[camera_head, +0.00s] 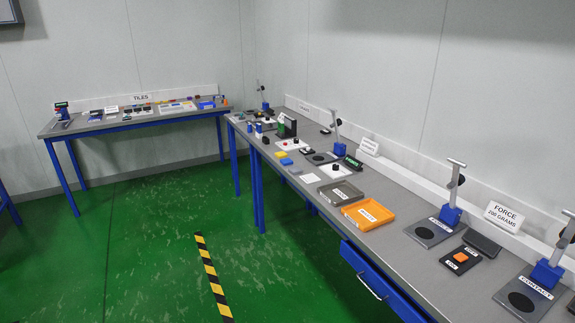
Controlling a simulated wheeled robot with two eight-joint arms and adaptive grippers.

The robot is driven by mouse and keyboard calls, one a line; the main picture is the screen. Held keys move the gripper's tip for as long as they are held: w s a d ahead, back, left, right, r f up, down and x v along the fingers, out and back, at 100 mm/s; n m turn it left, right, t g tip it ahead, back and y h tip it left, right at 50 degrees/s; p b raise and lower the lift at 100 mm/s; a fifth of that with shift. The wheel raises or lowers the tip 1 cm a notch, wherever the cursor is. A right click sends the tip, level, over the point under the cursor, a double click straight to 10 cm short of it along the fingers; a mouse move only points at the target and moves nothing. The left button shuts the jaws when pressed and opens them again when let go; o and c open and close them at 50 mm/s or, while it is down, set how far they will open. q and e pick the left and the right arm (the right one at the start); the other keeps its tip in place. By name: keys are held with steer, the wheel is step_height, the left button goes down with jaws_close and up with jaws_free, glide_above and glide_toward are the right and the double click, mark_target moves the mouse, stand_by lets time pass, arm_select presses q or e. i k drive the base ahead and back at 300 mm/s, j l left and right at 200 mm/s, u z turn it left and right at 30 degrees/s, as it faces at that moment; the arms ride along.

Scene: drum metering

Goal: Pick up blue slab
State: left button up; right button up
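A small flat blue piece (286,161), which looks like the blue slab, lies on the long grey bench (405,245) along the right wall. It sits just in front of a small yellow piece (281,154). It is far off and small, so its exact shape is hard to tell. Neither of my grippers shows in this view.
An orange tray (383,207) and a grey tray (340,187) lie on the bench. Several blue-based stands (450,216) line its back. A blue drawer (377,283) hangs below the front edge. A second table (160,118) stands at back left. Green floor (150,240) is open.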

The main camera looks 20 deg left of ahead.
mark_target(286, 162)
steer(key=i+j+z, duration=0.1)
steer(key=i+j, duration=0.35)
steer(key=i+j+z, duration=0.15)
steer(key=i+j, duration=0.35)
steer(key=i+j+z, duration=0.1)
steer(key=i+j, duration=0.3)
steer(key=j, duration=0.3)
